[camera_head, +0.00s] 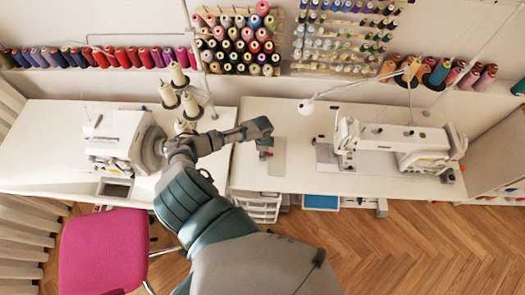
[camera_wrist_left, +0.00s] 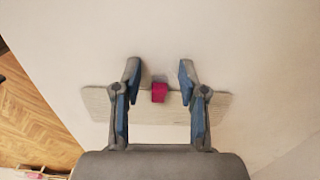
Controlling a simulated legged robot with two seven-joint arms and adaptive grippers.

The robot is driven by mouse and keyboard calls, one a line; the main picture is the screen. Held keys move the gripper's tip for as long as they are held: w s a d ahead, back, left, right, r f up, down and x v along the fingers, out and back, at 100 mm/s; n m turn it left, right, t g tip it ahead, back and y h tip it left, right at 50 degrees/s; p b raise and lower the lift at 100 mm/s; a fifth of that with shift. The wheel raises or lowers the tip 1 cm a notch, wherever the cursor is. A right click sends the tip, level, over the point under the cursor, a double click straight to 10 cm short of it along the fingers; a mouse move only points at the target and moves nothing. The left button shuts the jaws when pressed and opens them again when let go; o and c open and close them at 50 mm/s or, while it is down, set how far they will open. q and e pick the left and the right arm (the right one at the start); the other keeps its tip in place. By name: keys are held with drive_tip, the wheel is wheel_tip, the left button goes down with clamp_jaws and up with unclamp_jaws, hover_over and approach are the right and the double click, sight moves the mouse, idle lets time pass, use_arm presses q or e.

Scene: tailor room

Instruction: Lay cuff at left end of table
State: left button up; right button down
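A pale, flat rectangular strip with rounded corners (camera_wrist_left: 98,103) lies on the white table, with a small magenta block (camera_wrist_left: 159,92) on it. I take the strip to be the cuff, but cannot be sure. The strip also shows in the head view (camera_head: 277,160) near the left end of the right-hand table (camera_head: 300,118). My left gripper (camera_wrist_left: 160,70) is open above the strip, its fingers apart on either side of the block. Whether they touch the strip cannot be told. In the head view my left gripper (camera_head: 263,152) partly covers the strip. My right gripper is out of view.
A sewing machine (camera_head: 400,145) stands right on this table, with a white lamp (camera_head: 307,107) near its back. A second machine (camera_head: 118,140) and thread cones (camera_head: 170,95) occupy the left table. A magenta chair (camera_head: 103,250) stands in front. Table space between strip and machine is clear.

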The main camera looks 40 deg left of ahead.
use_arm(q)
drive_tip(key=shift+a, duration=0.15)
drive_tip(key=shift+a+f, duration=0.1)
drive_tip(key=shift+a, duration=0.1)
drive_tip(key=shift+w+a+r, duration=0.1)
drive_tip(key=shift+a+r, duration=0.15)
drive_tip(key=shift+r, duration=0.25)
wheel_tip(320, 180, up, 12)
drive_tip(key=shift+d+f+p, duration=0.2)
drive_tip(key=shift+f+p, duration=0.05)
drive_tip(key=shift+p, duration=0.15)
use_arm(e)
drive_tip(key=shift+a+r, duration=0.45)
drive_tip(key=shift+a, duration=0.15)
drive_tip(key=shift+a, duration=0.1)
